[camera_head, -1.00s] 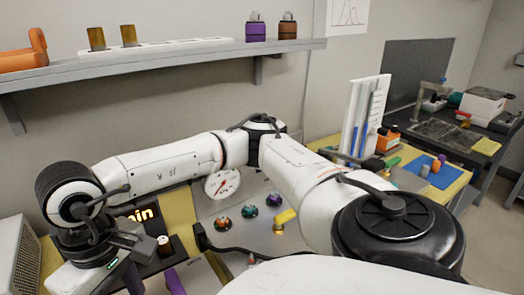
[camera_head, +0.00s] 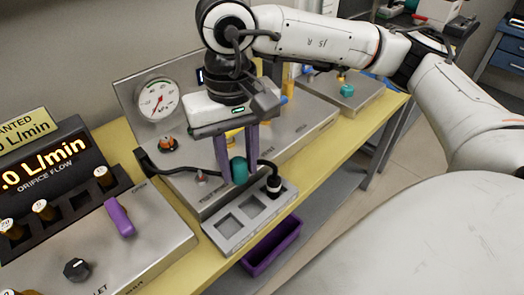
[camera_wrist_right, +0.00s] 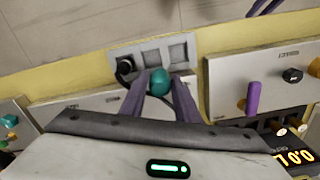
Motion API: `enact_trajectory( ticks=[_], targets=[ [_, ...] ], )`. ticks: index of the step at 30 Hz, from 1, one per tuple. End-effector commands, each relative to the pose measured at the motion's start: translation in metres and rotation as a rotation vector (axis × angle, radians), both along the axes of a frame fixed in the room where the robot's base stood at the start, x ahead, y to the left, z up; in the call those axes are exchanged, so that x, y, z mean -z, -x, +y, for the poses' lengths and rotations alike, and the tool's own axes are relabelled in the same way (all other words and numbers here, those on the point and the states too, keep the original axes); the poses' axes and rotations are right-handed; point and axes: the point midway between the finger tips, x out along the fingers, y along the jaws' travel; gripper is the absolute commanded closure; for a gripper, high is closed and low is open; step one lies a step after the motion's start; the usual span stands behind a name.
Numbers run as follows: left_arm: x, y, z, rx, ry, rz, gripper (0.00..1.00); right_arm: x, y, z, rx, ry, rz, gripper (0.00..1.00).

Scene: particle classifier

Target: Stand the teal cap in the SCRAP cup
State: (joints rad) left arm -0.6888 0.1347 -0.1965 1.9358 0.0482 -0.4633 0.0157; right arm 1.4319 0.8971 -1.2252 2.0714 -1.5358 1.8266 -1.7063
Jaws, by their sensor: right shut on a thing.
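The teal cap (camera_head: 238,172) is a small rounded piece between the purple fingers of my right gripper (camera_head: 237,168). The gripper is shut on it and holds it over the back edge of a grey tray (camera_head: 226,243) with square pockets. In the right wrist view, the cap (camera_wrist_right: 160,82) sits between the fingertips, just short of the pockets. A black plug-like piece (camera_head: 274,186) stands in the right-hand pocket; the other two look empty. I cannot read a SCRAP label.
A sloped grey panel with a dial gauge (camera_head: 157,98) stands behind the tray. A black cable (camera_head: 150,166) runs around the gripper. A panel with a purple lever (camera_head: 119,217) is at left. A purple bin (camera_head: 272,246) is below the table's front edge.

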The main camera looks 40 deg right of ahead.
Motion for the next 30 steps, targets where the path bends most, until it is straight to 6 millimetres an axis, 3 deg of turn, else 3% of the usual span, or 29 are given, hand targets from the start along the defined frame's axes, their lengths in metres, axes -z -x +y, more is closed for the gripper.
enact_trajectory(
  ticks=[1,9,14,24,30],
  targets=[
    [0.031,0.000,-0.002,0.004,0.003,-0.001,0.69,0.019,-0.002,-0.003,0.065,-0.001,-0.007,0.93],
    [0.071,-0.004,-0.013,0.023,0.016,-0.015,0.69,0.017,0.003,-0.017,0.355,-0.006,-0.005,0.93],
    [0.075,-0.007,-0.013,0.028,0.016,-0.024,0.69,0.015,0.006,-0.020,0.425,-0.008,-0.002,0.93],
    [0.080,-0.008,-0.013,0.029,0.017,-0.027,0.69,0.066,0.008,-0.021,0.437,-0.005,0.002,0.93],
    [0.080,-0.009,-0.013,0.029,0.018,-0.033,0.69,0.081,0.008,-0.021,0.436,-0.006,0.001,0.93]
  ],
)
